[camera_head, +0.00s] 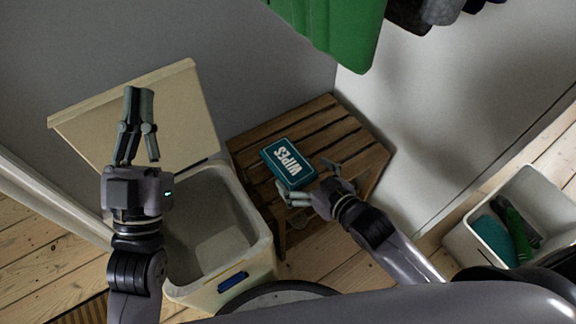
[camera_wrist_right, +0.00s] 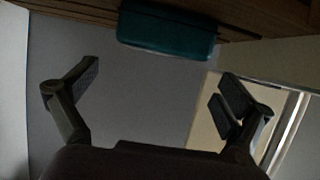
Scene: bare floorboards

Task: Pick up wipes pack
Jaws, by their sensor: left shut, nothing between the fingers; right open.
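The wipes pack (camera_head: 287,162) is a teal box with a white "WIPES" label, lying flat on a slatted wooden stool (camera_head: 340,128). It also shows in the right wrist view (camera_wrist_right: 168,32) at the top, ahead of the fingers and apart from them. My right gripper (camera_head: 304,178) is open at the near edge of the pack, fingers spread; in the right wrist view (camera_wrist_right: 158,88) nothing is between them. My left gripper (camera_head: 140,125) is raised over the cream bin at the left, shut and empty.
A cream bin (camera_head: 262,262) with its lid (camera_head: 180,100) open stands left of the stool. A white box (camera_head: 462,240) holding teal and green things is on the floorboards at the right. Green cloth (camera_head: 335,30) and dark items hang above the stool.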

